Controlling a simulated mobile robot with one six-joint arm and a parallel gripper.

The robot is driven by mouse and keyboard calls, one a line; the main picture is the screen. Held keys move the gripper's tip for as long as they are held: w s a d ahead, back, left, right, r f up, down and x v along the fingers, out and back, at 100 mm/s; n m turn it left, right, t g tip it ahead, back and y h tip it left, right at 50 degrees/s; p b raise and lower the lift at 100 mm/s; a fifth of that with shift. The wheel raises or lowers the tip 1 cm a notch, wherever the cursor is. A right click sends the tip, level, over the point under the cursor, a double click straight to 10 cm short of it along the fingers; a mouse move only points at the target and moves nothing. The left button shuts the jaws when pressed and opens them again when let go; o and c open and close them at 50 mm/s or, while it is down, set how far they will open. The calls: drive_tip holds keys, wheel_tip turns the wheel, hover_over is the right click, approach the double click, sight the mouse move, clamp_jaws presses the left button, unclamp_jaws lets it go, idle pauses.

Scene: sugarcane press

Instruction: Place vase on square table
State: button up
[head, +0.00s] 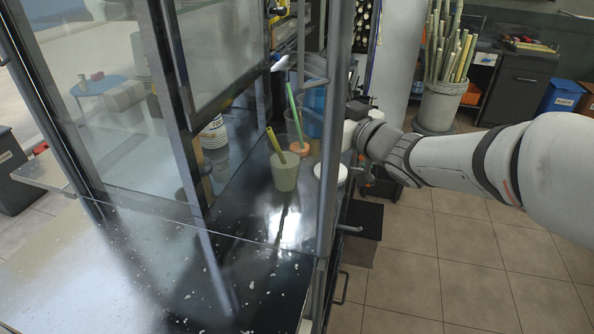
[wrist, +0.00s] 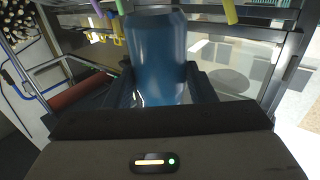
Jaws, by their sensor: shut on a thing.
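A blue, smooth, rounded vessel, which I take as the vase (wrist: 158,55), fills the upper middle of the wrist view. My gripper (wrist: 160,88) is shut on it, with one dark finger on each side. In the head view, the blue vessel (head: 314,101) shows beside the metal post, above the dark counter. My gripper's fingers are mostly hidden behind that post there. I cannot tell whether the vessel's base touches the counter. I cannot make out a square table for certain in either view.
A cup of greenish juice with a yellow straw (head: 285,172) and a cup with a green straw (head: 297,135) stand on the dark counter (head: 235,205). The metal post (head: 331,170) and glass panels border it. A cane bucket (head: 441,103) stands behind. Tiled floor (head: 440,240) is clear.

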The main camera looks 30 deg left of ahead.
drive_tip(key=shift+s+a+r, duration=0.25)
drive_tip(key=shift+s+r, duration=0.1)
drive_tip(key=shift+r, duration=0.05)
drive_tip(key=shift+s+f, duration=0.1)
drive_tip(key=shift+f, duration=0.2)
wheel_tip(320, 180, down, 17)
drive_tip(key=shift+b, duration=0.75)
drive_tip(key=shift+f, duration=0.2)
drive_tip(key=o, duration=1.3)
drive_tip(key=shift+r, duration=0.15)
